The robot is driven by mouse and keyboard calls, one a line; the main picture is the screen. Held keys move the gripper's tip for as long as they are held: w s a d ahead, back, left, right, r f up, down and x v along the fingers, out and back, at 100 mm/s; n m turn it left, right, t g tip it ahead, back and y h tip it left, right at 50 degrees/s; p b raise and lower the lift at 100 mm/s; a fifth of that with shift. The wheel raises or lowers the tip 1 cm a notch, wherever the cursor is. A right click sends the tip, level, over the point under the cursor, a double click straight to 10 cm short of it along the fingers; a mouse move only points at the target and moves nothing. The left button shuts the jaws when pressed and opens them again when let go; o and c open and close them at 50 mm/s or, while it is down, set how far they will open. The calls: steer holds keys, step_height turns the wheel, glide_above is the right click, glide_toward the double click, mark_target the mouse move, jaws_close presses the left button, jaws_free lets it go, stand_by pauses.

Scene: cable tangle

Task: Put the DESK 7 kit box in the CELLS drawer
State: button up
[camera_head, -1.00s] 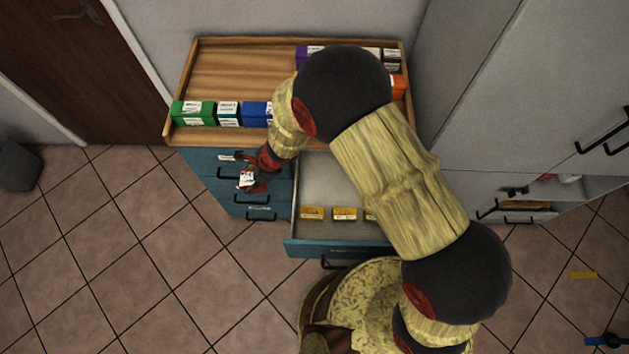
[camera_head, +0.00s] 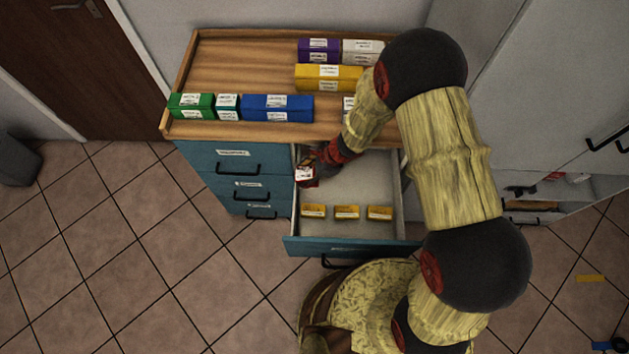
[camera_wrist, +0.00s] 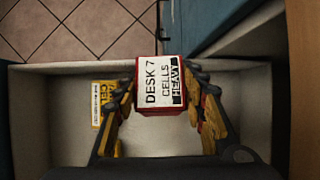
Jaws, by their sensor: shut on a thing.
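The DESK 7 kit box (camera_wrist: 163,85) is red with a white label reading "DESK 7 CELLS HEAVY". My gripper (camera_wrist: 165,95) is shut on it, with a finger on each side. In the head view the box (camera_head: 304,174) is at the left inner side of an open drawer (camera_head: 375,180), and my gripper (camera_head: 315,172) comes to it from the upper right. In the wrist view the drawer's pale floor (camera_wrist: 60,115) lies behind the box. I cannot tell how high the box is above the floor. The drawer's front label is too small to read.
Several small yellow boxes (camera_head: 346,212) stand in a row near the drawer's front. The drawer floor behind them looks clear. The wooden cabinet top (camera_head: 240,70) holds green, blue, yellow, purple and white boxes. Shut blue drawers (camera_head: 232,155) are at the left.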

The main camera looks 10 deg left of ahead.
steer(key=f, duration=0.1)
steer(key=d+f+b, duration=0.1)
steer(key=f, duration=0.2)
steer(key=shift+w+d+f+b, duration=0.15)
steer(key=shift+w+d+b, duration=0.1)
steer(key=shift+w+b, duration=0.05)
steer(key=y, duration=0.1)
steer(key=d+y+b, duration=0.1)
steer(key=y, duration=0.1)
steer(key=shift+w+d+r+g, duration=0.15)
steer(key=shift+w+r+g, duration=0.05)
steer(key=shift+g, duration=0.2)
steer(key=shift+f+b, duration=0.5)
steer(key=shift+f, duration=0.1)
steer(key=shift+f, duration=0.15)
steer(key=o, duration=1.5)
steer(key=shift+r, duration=0.25)
steer(key=d+p, duration=0.1)
steer(key=d, duration=0.3)
steer(key=d+p, duration=0.1)
steer(key=d, duration=0.3)
steer(key=d+p, duration=0.1)
steer(key=d, duration=0.3)
steer(key=shift+w+d+r, duration=0.3)
steer(key=shift+d, duration=0.1)
